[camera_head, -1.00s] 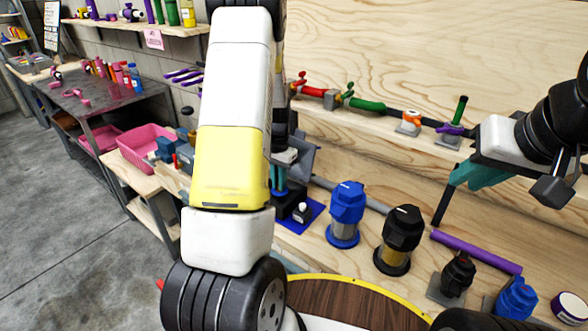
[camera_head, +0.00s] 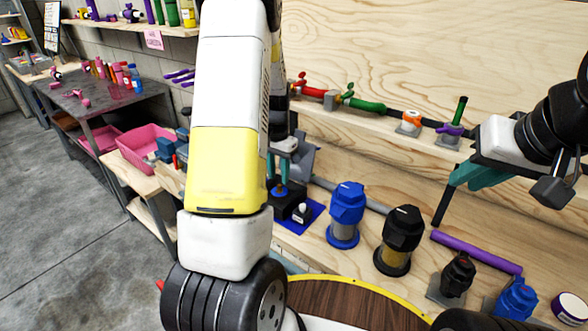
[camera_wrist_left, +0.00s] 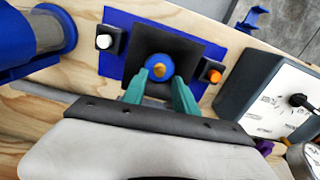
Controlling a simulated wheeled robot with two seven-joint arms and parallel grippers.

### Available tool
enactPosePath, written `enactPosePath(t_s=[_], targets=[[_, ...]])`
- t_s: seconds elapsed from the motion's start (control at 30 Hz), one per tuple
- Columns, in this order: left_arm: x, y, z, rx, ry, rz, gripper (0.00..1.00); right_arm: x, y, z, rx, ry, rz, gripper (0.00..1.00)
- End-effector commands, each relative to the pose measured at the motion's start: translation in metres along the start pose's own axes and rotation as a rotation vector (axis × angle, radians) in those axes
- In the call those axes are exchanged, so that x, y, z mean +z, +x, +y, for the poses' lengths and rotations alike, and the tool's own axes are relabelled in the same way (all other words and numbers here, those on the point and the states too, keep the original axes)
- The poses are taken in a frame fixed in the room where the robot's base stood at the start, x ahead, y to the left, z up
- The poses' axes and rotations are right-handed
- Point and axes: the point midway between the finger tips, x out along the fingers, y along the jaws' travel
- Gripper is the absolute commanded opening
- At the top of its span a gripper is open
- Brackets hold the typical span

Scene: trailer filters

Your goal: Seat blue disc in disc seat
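The blue disc (camera_wrist_left: 152,76), with an orange-yellow centre, lies at the middle of a dark square block, the disc seat (camera_wrist_left: 186,52). I cannot tell how deep it sits. In the head view the disc (camera_head: 279,190) shows as a small blue patch on the black block (camera_head: 284,205). My left gripper (camera_wrist_left: 161,93) has its two teal fingers apart, just above and either side of the disc's near edge, with nothing visible between them. It also shows in the head view (camera_head: 277,168), partly behind my arm. My right gripper (camera_head: 470,176) hangs at the right, away from the disc; its finger gap is unclear.
A blue base plate (camera_head: 315,213) carries the block and a white button (camera_wrist_left: 104,41); an orange button (camera_wrist_left: 215,76) is opposite. A blue-topped cylinder (camera_head: 346,212) and a black-topped one (camera_head: 399,240) stand right of it. A grey gauge box (camera_wrist_left: 262,95) stands close by.

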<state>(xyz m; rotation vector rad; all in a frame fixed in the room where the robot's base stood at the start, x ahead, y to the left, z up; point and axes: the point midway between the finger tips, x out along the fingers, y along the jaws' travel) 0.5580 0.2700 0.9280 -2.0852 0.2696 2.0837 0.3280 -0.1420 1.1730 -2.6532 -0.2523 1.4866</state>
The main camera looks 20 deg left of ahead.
Motion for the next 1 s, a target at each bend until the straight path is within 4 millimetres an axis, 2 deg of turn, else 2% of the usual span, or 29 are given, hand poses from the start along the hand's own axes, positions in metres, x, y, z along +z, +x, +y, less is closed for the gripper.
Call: enactPosePath(t_s=[0.03,0.2,0.3,0.57,0.67,0.77,0.9,1.0], targets=[[-0.001,-0.013,-0.001,-0.002,0.001,0.006,0.35,0.0,0.0,0.0,0.0,0.0,0.0,0.2],[-0.001,-0.049,0.0,-0.001,0.0,0.005,0.35,0.0,0.0,0.0,0.0,0.0,0.0,0.2],[-0.001,-0.066,0.0,-0.001,0.001,0.003,0.35,0.0,0.0,0.0,0.0,0.0,0.0,0.2],[0.003,-0.093,0.005,0.003,-0.007,0.018,0.35,0.0,0.0,0.0,0.0,0.0,0.0,0.2],[0.011,-0.117,0.019,0.016,-0.025,0.066,0.35,0.0,0.0,0.0,0.0,0.0,0.0,0.2],[0.028,-0.15,0.042,0.035,-0.054,0.14,0.35,0.0,0.0,0.0,0.0,0.0,0.0,0.2],[0.062,-0.194,0.081,0.063,-0.093,0.252,0.35,0.0,0.0,0.0,0.0,0.0,0.0,0.2],[0.089,-0.217,0.107,0.079,-0.117,0.328,0.35,0.0,0.0,0.0,0.0,0.0,0.0,0.2]])
